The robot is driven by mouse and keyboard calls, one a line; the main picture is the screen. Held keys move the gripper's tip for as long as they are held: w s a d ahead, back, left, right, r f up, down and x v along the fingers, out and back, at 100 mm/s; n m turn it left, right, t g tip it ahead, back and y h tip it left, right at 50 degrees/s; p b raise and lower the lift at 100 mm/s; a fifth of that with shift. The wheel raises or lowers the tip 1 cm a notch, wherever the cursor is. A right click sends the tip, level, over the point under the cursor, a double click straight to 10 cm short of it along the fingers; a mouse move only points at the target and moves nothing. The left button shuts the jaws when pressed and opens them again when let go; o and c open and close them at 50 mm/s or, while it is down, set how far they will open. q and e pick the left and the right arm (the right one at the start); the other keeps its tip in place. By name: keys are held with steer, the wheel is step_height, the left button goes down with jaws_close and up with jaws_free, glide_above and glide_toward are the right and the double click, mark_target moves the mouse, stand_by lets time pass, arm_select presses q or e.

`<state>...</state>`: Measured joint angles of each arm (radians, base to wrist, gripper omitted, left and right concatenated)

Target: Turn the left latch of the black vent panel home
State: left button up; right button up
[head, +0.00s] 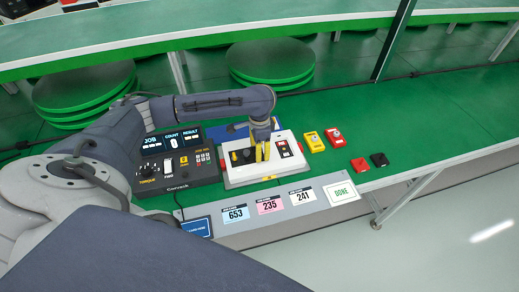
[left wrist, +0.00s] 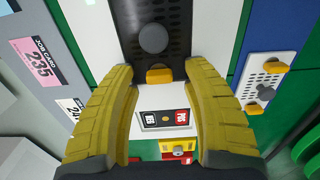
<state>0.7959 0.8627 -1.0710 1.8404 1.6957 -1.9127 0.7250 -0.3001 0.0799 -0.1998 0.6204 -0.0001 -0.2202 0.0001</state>
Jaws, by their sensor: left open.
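The black vent panel (head: 243,156) lies on a white board (head: 230,178), partly hidden by my left gripper (head: 262,153). In the left wrist view the panel (left wrist: 122,22) is perforated, with a round grey knob (left wrist: 153,38). An orange latch (left wrist: 160,75) sits at the panel's near edge, its length crosswise in that view. The left gripper (left wrist: 161,80) is open, with its yellow fingers on either side of this latch and visible gaps to it. The panel's far end is outside the wrist view, and I cannot tell which latch this is. My right gripper is not in view.
A black control box (head: 178,165) stands left of the board. Yellow (head: 314,142) and red (head: 335,137) boxes, plus small red (head: 361,165) and black (head: 380,159) blocks, lie to the right. A white perforated plate (left wrist: 270,68) with orange latches is beside the board. Green table is clear farther right.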

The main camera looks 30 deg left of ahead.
arm_select(q)
jaws_close()
stand_by(0.4)
